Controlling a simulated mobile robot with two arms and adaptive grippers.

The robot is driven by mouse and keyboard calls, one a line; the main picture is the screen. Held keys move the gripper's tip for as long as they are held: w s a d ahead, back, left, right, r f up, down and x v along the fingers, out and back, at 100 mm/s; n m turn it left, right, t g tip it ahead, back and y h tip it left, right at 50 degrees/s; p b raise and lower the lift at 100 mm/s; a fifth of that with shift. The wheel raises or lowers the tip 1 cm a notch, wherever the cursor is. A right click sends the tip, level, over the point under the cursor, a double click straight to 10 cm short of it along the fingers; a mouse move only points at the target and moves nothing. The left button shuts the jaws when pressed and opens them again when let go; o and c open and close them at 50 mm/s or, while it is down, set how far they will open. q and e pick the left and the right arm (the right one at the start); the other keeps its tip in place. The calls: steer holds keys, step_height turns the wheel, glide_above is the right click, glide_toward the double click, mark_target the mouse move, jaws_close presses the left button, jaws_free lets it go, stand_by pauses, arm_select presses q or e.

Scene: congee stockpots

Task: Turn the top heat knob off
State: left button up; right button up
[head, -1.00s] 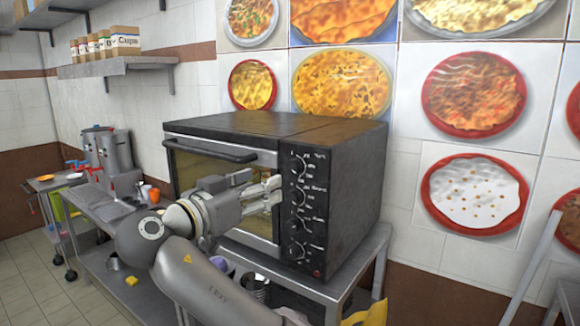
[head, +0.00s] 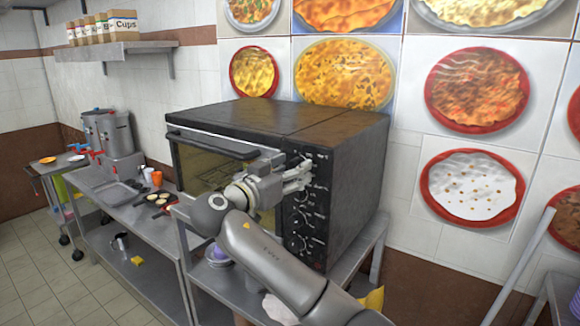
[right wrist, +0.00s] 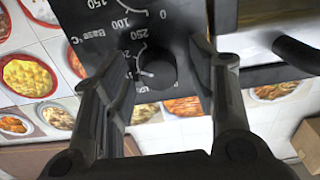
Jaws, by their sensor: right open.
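The black oven (head: 340,190) stands on a steel table, with a column of black knobs on its front panel. My right gripper (head: 303,172) is at the upper part of this panel, in front of the top heat knob, and mostly hides it in the head view. In the right wrist view the round black knob (right wrist: 155,72) sits between the two fingers, with a gap on each side. The right gripper (right wrist: 165,65) is open and empty. A lower knob (head: 301,219) shows below the gripper. My left gripper is not in view.
The oven door handle (head: 212,145) sticks out to the left of the panel. A steel counter (head: 125,205) with pans and stockpots (head: 108,133) stands further left. Food pictures cover the wall behind. The floor at lower left is clear.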

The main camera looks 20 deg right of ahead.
steer(key=c, duration=1)
